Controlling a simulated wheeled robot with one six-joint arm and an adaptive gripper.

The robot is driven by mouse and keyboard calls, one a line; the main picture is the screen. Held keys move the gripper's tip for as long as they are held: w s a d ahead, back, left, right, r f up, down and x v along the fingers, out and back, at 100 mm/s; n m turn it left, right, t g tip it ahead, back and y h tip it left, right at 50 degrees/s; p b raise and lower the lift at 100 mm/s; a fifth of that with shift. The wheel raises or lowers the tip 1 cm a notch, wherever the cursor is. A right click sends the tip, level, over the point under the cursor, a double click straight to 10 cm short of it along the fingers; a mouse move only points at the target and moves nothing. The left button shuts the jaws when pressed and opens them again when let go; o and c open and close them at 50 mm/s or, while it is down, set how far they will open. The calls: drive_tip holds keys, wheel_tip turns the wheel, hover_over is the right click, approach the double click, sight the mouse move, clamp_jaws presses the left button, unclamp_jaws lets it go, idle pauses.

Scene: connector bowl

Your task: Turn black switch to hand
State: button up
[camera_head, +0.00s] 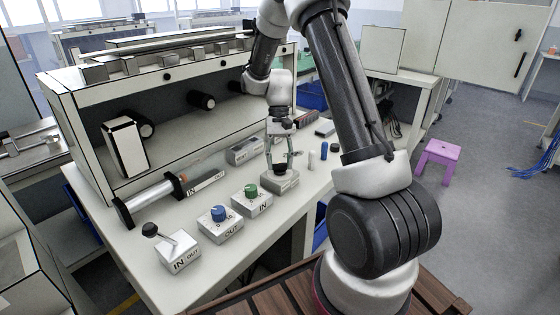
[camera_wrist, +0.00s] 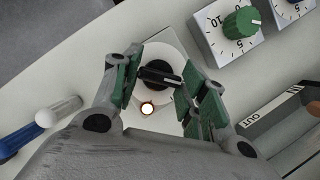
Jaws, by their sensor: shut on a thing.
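The black switch (camera_wrist: 158,73) is a round knob with a raised bar, on a light box (camera_wrist: 172,42) with a small lit lamp (camera_wrist: 147,108) beside the knob. In the head view the box (camera_head: 283,184) stands on the bench, right of the green dial, with the knob mostly hidden. My gripper (camera_head: 280,166) points down over it. In the wrist view my gripper (camera_wrist: 160,84) has its green-padded fingers on either side of the knob, shut on it. The bar lies nearly crosswise between the fingers. The switch's markings cannot be read.
The green dial (camera_head: 251,191), blue dial (camera_head: 218,213) and lever box (camera_head: 178,252) stand in a row to the left. A grey box (camera_head: 244,151) sits behind.

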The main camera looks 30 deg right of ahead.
drive_tip(key=shift+n, duration=0.3)
drive_tip(key=o, duration=1)
drive_tip(key=shift+r, duration=0.1)
drive_tip(key=v, duration=1.2)
drive_tip(key=shift+a, duration=0.15)
